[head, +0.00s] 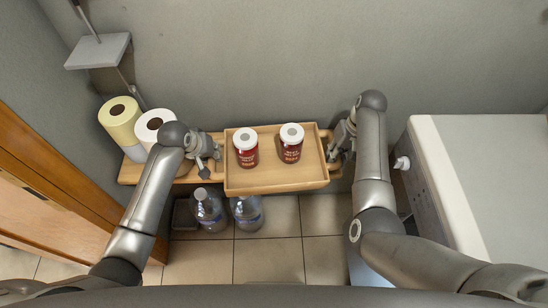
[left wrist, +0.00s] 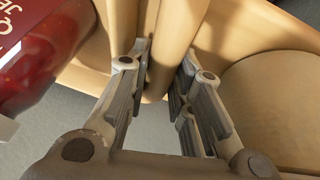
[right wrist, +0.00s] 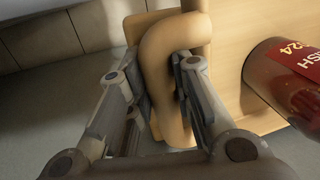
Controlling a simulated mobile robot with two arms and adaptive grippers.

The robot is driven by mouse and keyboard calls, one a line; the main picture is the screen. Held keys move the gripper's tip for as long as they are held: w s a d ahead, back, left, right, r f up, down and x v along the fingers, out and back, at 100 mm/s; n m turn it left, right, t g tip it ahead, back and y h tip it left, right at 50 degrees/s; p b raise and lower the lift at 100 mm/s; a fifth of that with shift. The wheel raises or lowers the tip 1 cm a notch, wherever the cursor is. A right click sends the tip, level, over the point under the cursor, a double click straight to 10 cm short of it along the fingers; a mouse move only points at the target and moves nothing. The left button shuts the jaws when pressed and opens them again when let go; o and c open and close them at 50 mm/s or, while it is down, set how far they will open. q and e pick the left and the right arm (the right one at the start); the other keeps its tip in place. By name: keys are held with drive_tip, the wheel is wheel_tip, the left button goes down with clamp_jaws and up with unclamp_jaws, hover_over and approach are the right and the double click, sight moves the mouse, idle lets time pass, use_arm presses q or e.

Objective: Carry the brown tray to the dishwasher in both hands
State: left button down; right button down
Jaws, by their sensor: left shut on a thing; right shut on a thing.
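The brown tray (head: 275,187) is a shallow light-wood box with a loop handle at each end. It carries two red jars with white lids, one left (head: 246,150) and one right (head: 291,145), both upright. My left gripper (head: 215,150) is shut on the left handle (left wrist: 166,45), with a finger on either side of it. My right gripper (head: 335,150) is shut on the right handle (right wrist: 165,75). The tray is over a wooden shelf; I cannot tell if it touches it. The white appliance at the right (head: 480,160), apparently the dishwasher, has a knob on its side.
The shelf (head: 130,174) holds paper rolls (head: 120,120) at its left end. Water bottles (head: 208,212) stand on the floor below. A grey wall is behind the tray and an orange wooden door (head: 60,185) is at left. Tiled floor (head: 270,262) in front is clear.

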use_arm(q)
drive_tip(key=shift+w+r, duration=0.15)
drive_tip(key=shift+r, duration=0.15)
use_arm(e)
drive_tip(key=shift+w+r, duration=0.15)
drive_tip(key=shift+r, duration=0.15)
